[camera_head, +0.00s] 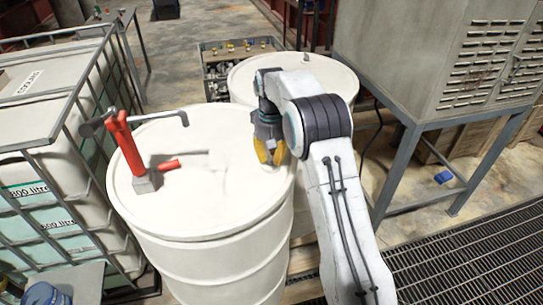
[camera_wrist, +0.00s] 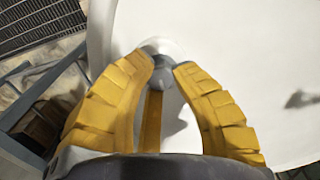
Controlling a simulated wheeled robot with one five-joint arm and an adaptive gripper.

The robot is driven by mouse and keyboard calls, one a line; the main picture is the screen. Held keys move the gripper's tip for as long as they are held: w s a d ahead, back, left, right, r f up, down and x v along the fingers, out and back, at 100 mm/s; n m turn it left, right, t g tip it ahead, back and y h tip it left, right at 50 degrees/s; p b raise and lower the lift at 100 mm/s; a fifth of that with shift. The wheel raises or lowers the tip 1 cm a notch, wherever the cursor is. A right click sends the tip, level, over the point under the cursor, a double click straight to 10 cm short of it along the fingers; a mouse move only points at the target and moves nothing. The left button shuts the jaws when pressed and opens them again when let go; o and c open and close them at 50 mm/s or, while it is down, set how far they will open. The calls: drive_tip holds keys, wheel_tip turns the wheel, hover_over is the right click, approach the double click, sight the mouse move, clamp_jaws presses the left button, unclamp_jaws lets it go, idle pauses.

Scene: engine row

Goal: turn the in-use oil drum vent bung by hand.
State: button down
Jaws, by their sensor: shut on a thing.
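The near white drum (camera_head: 205,215) stands upright with a red hand pump (camera_head: 124,145) on its lid at the left. My gripper (camera_head: 270,158) points down at the right side of that lid, close to the rim. In the wrist view my yellow fingers (camera_wrist: 165,64) are closed around the small grey vent bung (camera_wrist: 162,62), which sits on the white lid (camera_wrist: 200,25). The bung is mostly hidden by the fingers in the head view. I cannot tell how far the bung is turned.
A second white drum (camera_head: 335,75) stands right behind, near my arm. A caged white tank (camera_head: 45,110) is at the left. A grey cabinet (camera_head: 440,60) on a metal stand is at the right. A crate of parts (camera_head: 215,65) is behind. Floor grating (camera_head: 470,250) lies front right.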

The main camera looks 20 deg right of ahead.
sight(271, 157)
drive_tip(key=shift+w, duration=0.1)
drive_tip(key=c, duration=1)
unclamp_jaws()
drive_tip(key=shift+w+f, duration=0.1)
wheel_tip(271, 157, up, 12)
